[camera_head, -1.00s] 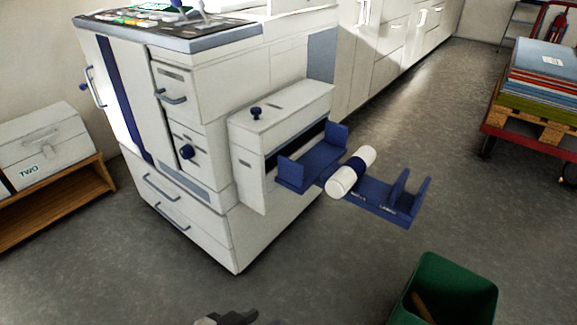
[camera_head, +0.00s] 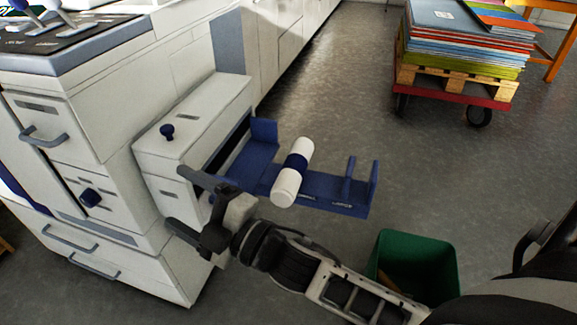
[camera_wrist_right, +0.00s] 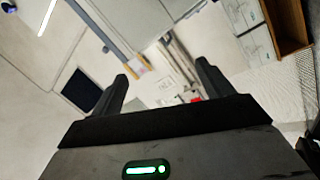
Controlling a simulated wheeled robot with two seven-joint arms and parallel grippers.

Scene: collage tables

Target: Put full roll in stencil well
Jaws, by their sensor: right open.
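A white roll with a blue band (camera_head: 294,172) lies across the blue tray (camera_head: 325,189) that sticks out from the side of the white machine. The tray has upright blue walls near its right end, and printed labels too small to read. My right gripper (camera_head: 190,202) is open and empty, to the left of the roll and in front of the machine's side unit, apart from the roll. In the right wrist view the open fingers (camera_wrist_right: 160,80) have nothing between them. I cannot make out which part is the stencil well. My left gripper is not in view.
The white side unit (camera_head: 196,118) with a dark knob stands behind the tray. A green bin (camera_head: 416,255) with something brown inside stands on the floor at lower right. A red cart (camera_head: 455,92) with stacked sheets is at the back right, with clear floor between.

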